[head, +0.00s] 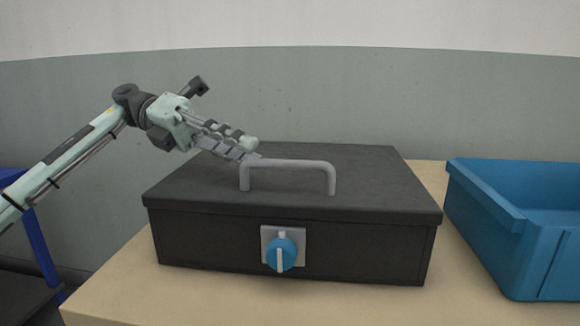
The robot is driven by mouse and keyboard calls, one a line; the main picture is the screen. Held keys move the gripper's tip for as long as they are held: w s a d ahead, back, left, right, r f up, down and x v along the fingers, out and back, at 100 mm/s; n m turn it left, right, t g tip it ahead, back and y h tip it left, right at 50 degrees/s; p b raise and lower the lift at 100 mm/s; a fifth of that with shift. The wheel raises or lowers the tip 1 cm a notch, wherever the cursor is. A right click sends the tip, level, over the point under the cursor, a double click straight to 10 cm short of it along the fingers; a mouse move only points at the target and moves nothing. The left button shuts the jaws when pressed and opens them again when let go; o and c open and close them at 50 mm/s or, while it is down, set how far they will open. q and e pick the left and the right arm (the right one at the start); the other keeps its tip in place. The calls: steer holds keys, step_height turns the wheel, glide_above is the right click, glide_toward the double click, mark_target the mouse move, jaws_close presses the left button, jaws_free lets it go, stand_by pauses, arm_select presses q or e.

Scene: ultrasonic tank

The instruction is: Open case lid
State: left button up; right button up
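A black case (200,240) stands on a light wooden table, with its dark lid (365,175) shut. A grey bar handle (315,165) stands up from the top of the lid. A blue knob (281,254) with a white pointer, pointing about vertically, sits on a grey plate at the front of the case. My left gripper (250,151) reaches in from the left, with its fingertips at the left end of the handle. Its fingers lie close together in this view, so I cannot tell whether they touch or grip the handle. My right gripper is not in view.
A blue bin (490,215) stands on the table (130,290) close to the right of the case. A grey-green wall with a white upper part is behind. A blue frame with a dark surface shows at the far left.

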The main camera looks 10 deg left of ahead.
mark_target(284, 165)
arm_select(q)
steer(key=x, duration=0.7)
steer(key=shift+d, duration=0.15)
jaws_close()
